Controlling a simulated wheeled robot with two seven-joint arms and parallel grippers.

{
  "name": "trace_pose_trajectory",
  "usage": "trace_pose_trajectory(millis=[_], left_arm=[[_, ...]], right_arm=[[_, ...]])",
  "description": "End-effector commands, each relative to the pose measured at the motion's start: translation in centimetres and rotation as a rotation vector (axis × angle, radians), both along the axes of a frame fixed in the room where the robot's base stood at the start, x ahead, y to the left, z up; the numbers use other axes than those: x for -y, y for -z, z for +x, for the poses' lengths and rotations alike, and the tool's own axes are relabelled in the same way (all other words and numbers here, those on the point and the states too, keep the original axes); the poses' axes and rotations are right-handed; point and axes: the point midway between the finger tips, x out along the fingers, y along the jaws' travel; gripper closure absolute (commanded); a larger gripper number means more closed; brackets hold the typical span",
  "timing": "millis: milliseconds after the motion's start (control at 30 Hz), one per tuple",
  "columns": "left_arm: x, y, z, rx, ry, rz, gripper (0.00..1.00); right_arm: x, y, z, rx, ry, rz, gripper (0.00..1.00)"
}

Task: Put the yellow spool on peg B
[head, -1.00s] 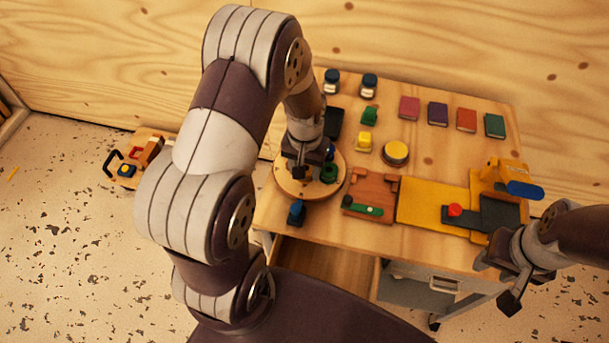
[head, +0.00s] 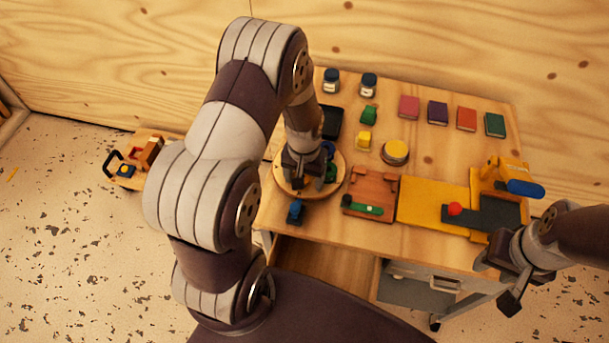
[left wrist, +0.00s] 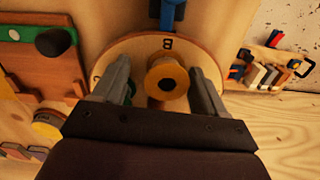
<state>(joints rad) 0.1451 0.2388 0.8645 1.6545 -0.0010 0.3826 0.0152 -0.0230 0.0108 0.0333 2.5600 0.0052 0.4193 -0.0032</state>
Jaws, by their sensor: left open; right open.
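The yellow spool (left wrist: 167,78) shows in the left wrist view between the two fingers of my left gripper (left wrist: 158,68). It sits on the round wooden board (left wrist: 130,50), beside the letter B; a dark hole shows in its middle. I cannot tell whether peg B is inside it. In the head view my left gripper (head: 306,180) is over the board (head: 283,182), open, and hides the spool. The fingers stand to either side of the spool with gaps. My right gripper (head: 495,282) is open and empty at the front right, off the table's edge.
A green spool (head: 331,172) and a blue one (head: 328,148) stand on the board. A blue item (head: 296,211) lies in front of it. A drawer (head: 320,265) is open below.

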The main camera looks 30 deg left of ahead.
Motion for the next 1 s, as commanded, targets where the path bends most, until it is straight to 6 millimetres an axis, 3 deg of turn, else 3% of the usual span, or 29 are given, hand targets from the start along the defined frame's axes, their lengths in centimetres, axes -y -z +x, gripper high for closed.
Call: trace_pose_trajectory(millis=[200, 300, 600, 833, 1000], left_arm=[[0.0, -0.1, 0.0, 0.0, 0.0, 0.0, 0.28], [0.0, -1.1, 0.1, 0.002, 0.0, 0.0, 0.28], [0.0, -8.9, 0.1, 0.005, 0.0, 0.001, 0.28], [0.2, -12.3, -0.1, 0.003, 0.005, 0.0, 0.28], [3.0, -14.9, -3.7, 0.056, 0.09, 0.004, 0.28]], right_arm=[[0.0, -0.1, 0.0, 0.0, 0.0, 0.0, 0.57], [0.0, -0.3, 0.0, 0.0, 0.0, 0.0, 0.57], [0.0, -1.2, 0.0, 0.0, 0.0, 0.0, 0.57], [0.0, -1.5, 0.0, 0.0, 0.0, 0.0, 0.57], [0.0, -1.4, 0.0, 0.0, 0.0, 0.0, 0.57]])
